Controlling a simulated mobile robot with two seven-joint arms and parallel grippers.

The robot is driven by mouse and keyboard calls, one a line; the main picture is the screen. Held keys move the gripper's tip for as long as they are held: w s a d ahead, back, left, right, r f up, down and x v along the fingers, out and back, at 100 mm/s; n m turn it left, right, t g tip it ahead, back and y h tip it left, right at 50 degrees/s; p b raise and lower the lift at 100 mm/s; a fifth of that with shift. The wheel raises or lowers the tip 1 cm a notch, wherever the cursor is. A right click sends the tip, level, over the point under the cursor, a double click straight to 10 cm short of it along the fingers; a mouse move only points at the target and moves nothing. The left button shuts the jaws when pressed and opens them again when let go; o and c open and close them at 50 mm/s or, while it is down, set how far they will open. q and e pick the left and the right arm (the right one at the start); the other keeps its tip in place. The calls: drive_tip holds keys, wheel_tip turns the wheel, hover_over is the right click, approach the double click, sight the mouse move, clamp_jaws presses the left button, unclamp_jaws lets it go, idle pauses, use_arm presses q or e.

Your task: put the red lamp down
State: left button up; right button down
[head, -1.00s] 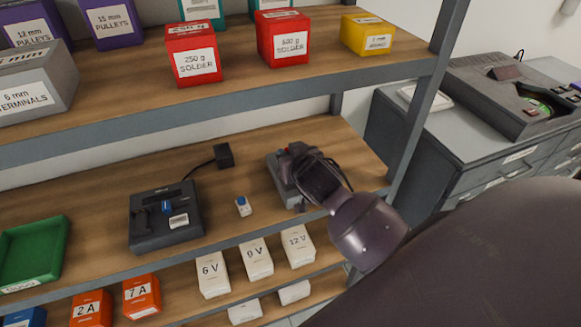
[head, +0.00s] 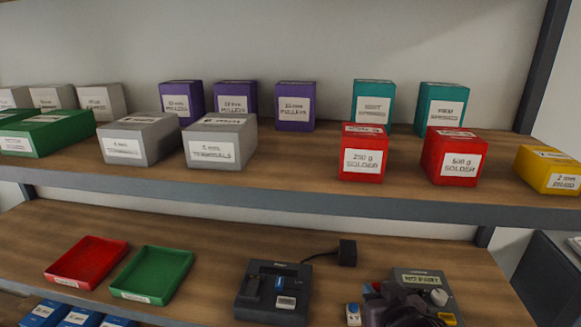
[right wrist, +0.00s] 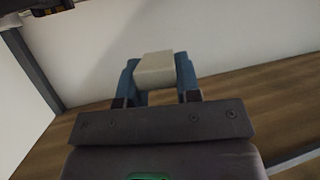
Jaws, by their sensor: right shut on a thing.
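My right gripper (head: 392,306) is at the bottom of the head view, in front of a grey device with a label and a pale knob (head: 439,297). In the right wrist view its two blue fingers (right wrist: 158,75) are shut on a small pale block-like thing (right wrist: 154,66). I take this to be the red lamp, but only a pale side shows and no red face. I cannot tell whether it touches the device or the shelf. My left gripper is not in view.
Left of the gripper on the lower shelf are a small blue-and-white piece (head: 353,314), a black device (head: 273,291), a black plug (head: 347,253), a green tray (head: 152,273) and a red tray (head: 87,262). The upper shelf edge (head: 270,197) overhangs with several boxes.

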drive_tip(key=shift+r, duration=0.1)
drive_tip(key=s+a+r+n+g+y, duration=0.2)
drive_tip(key=a+r+n+g+y, duration=0.1)
drive_tip(key=a+r+n+y, duration=0.75)
drive_tip(key=shift+w+a+f+n+g+y, duration=0.9)
drive_tip(key=shift+w+a+f+g, duration=1.55)
drive_tip(key=shift+a, duration=1.6)
drive_tip(key=s+d+r+m+t+h, duration=0.5)
drive_tip(key=d+r+m+t+h, duration=0.3)
drive_tip(key=r, duration=0.3)
drive_tip(key=w+a+f+n+g+y, duration=0.2)
drive_tip(key=f+n+g+y, duration=0.2)
drive_tip(key=f+n+g, duration=0.1)
drive_tip(key=w+a+f+n+g+y, duration=0.1)
drive_tip(key=a+f+n+g+y, duration=0.1)
drive_tip(key=f+n+g+y, duration=0.3)
drive_tip(key=shift+w+a+f+n+g, duration=0.4)
drive_tip(key=shift+f+n+g, duration=0.15)
drive_tip(key=shift+n+g, duration=0.85)
